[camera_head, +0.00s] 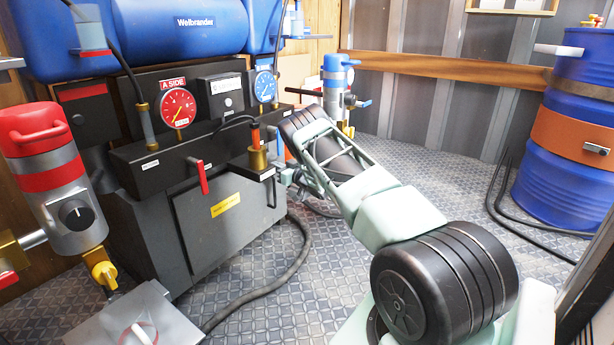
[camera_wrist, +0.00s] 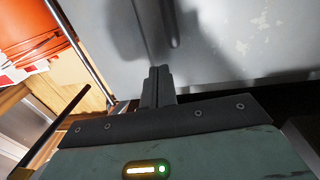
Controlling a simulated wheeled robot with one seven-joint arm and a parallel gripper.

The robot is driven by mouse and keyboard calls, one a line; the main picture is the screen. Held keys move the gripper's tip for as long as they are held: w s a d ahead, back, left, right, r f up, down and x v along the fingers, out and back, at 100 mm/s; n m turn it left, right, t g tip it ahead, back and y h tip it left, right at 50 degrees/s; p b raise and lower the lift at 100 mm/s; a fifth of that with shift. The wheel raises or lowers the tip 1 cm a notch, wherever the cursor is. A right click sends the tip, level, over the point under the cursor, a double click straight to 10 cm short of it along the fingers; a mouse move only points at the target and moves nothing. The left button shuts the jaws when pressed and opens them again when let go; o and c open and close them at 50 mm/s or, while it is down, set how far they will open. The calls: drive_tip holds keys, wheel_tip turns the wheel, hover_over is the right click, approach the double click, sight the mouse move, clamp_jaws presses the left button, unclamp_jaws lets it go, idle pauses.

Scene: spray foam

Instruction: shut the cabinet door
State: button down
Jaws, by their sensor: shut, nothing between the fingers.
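The cabinet (camera_head: 140,225) is a dark grey metal box under the gauge panel. Its front door (camera_head: 250,228) carries a yellow label. The door looks near flush with the front, with a dark line down its left edge; I cannot tell if a small gap is left. My gripper (camera_wrist: 157,72) is shut and empty in the wrist view. Its fingertips point at a scuffed grey surface (camera_wrist: 240,45) with shadows on it; I cannot tell whether they touch. In the head view my arm reaches toward the cabinet's right side, and the gripper is not clearly visible.
A black hose (camera_head: 290,262) lies on the tread-plate floor before the cabinet. A red-topped pump (camera_head: 62,180) stands at left, a blue-topped pump (camera_head: 337,90) behind my arm. A blue drum (camera_head: 560,165) stands at right. An orange-red object (camera_wrist: 35,35) is left in the wrist view.

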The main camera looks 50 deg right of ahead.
drive_tip(key=s+p, duration=0.6)
drive_tip(key=s, duration=1)
drive_tip(key=shift+d+f+p, duration=0.15)
drive_tip(key=shift+d+p, duration=0.1)
drive_tip(key=shift+p, duration=0.05)
drive_tip(key=shift+d, duration=0.1)
